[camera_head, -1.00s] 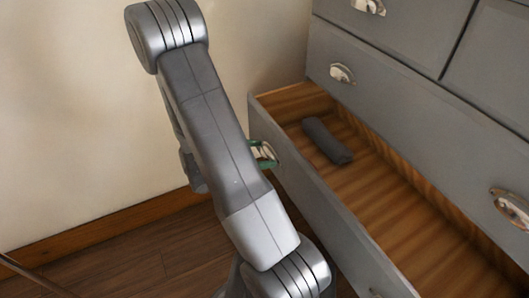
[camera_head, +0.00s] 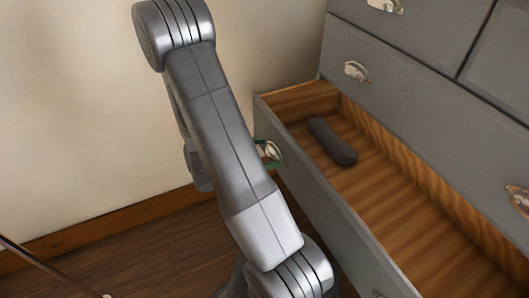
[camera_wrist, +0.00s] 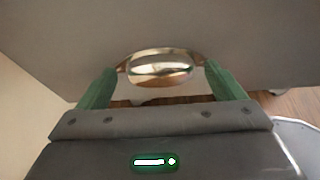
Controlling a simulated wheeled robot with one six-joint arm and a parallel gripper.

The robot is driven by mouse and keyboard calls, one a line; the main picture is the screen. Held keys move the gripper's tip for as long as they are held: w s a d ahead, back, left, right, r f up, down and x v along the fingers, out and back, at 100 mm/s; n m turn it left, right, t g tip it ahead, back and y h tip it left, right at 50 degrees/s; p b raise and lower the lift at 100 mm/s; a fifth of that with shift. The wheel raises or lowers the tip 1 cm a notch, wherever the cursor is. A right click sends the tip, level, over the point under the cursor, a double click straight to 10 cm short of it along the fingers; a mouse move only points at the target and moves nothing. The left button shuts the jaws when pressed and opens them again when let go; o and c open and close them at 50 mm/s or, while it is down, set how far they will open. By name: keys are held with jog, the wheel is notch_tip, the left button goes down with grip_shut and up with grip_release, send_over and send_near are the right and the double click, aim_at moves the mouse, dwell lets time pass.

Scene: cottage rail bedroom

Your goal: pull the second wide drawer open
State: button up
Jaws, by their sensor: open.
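The grey dresser has a wide drawer (camera_head: 330,195) standing well out, its wooden inside showing in the head view. A shiny cup handle (camera_head: 271,151) is on its front near the left end. The handle (camera_wrist: 160,67) also shows in the wrist view. My gripper (camera_head: 268,154) is at this handle, mostly hidden behind my arm in the head view. In the wrist view its green fingers (camera_wrist: 160,88) are apart, one on each side of the handle. Whether they touch it I cannot tell.
A dark rolled item (camera_head: 332,142) lies in the open drawer. The closed drawer above (camera_head: 420,90) has cup handles. A plain wall (camera_head: 70,110) stands at the left, with wooden floor (camera_head: 150,255) below it.

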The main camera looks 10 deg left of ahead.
jog(key=shift+a+r, duration=0.1)
jog(key=p+v, duration=0.2)
jog(key=v, duration=1.1)
jog(key=shift+s+a, duration=0.2)
jog(key=shift+s, duration=0.05)
jog(key=b+x, duration=0.2)
jog(key=x, duration=1.2)
jog(key=shift+r, duration=0.1)
jog(key=shift+s+r, duration=0.1)
